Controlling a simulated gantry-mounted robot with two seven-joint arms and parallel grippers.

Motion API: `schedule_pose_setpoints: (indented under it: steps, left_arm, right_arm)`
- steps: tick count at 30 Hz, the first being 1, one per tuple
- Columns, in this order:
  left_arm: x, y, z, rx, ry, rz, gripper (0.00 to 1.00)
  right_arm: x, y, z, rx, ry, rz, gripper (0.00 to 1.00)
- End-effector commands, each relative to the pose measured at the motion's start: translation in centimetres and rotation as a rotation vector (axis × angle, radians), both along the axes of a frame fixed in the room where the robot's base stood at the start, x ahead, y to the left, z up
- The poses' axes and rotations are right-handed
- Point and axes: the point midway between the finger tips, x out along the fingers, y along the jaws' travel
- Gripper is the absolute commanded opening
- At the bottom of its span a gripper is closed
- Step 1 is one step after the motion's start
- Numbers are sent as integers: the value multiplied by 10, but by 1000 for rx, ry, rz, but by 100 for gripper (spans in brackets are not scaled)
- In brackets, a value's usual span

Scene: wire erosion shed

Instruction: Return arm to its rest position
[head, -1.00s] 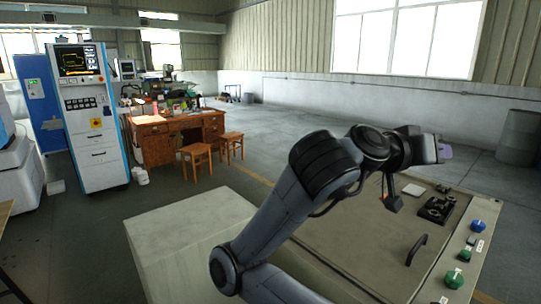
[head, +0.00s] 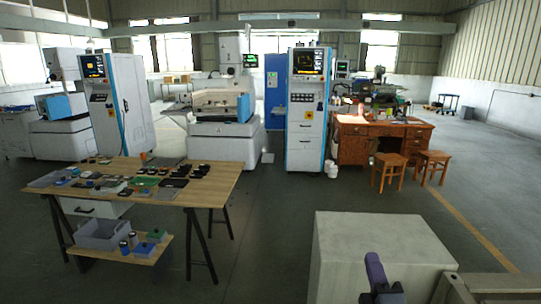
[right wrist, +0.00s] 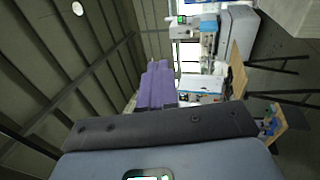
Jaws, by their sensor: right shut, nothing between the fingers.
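My right gripper (head: 376,270) shows at the bottom edge of the head view, in front of the pale block. Its purple fingers point upward, and the rest of the arm is mostly out of the picture. In the right wrist view the purple fingers (right wrist: 157,86) lie together, shut and empty, apart from everything around them. My left gripper is not in view.
A pale block (head: 385,232) stands close behind the right gripper. A wooden table (head: 225,175) with several small parts stands at the left, with a grey bin (head: 100,235) below. Machines, a wooden desk (head: 350,150) and stools (head: 388,165) stand farther back. The floor between is clear.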

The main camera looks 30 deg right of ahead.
Motion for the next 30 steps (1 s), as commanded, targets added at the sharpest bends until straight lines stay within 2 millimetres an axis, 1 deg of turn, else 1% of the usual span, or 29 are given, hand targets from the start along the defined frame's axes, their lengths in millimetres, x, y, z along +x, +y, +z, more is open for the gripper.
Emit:
schedule_pose_setpoints:
  steps: [1,2,3,4,5,6,8,9,11,12,13,15,18,21,24,26,27,29,30]
  left_arm:
    - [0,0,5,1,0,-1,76]
    - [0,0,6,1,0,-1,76]
    - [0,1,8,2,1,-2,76]
    - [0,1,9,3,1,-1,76]
    - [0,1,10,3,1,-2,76]
    - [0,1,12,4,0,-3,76]
    - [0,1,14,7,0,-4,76]
    - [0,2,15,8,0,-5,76]
    - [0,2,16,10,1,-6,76]
    - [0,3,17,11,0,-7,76]
    - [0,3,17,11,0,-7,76]
    - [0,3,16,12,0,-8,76]
    - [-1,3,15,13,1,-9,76]
    - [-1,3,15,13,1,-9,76]
    - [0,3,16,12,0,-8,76]
    - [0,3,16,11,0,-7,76]
    - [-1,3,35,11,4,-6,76]
    - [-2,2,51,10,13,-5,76]
    - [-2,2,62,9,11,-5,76]
  right_arm:
    - [2,16,-37,77,93,66,0]
    - [2,26,-58,126,142,103,0]
    - [0,39,-84,197,206,147,0]
    - [-3,50,-105,254,255,178,0]
    - [-7,61,-125,311,305,205,0]
    - [-15,75,-150,393,370,236,0]
    - [-29,98,-186,525,467,270,0]
    - [-41,114,-208,615,530,284,0]
    - [-61,139,-238,765,626,291,0]
    - [-75,157,-255,875,688,282,0]
    - [-84,169,-265,956,728,271,0]
    - [-99,192,-279,1117,793,225,0]
    - [-123,210,-294,1296,865,100,0]
    - [-145,214,-305,1436,889,-65,0]
    - [-163,213,-312,1561,860,-244,0]
    - [-167,212,-313,1643,799,-336,0]
    - [-166,212,-291,1657,784,-341,0]
    - [-166,212,-272,1654,786,-338,0]
    - [-166,212,-262,1654,786,-338,0]
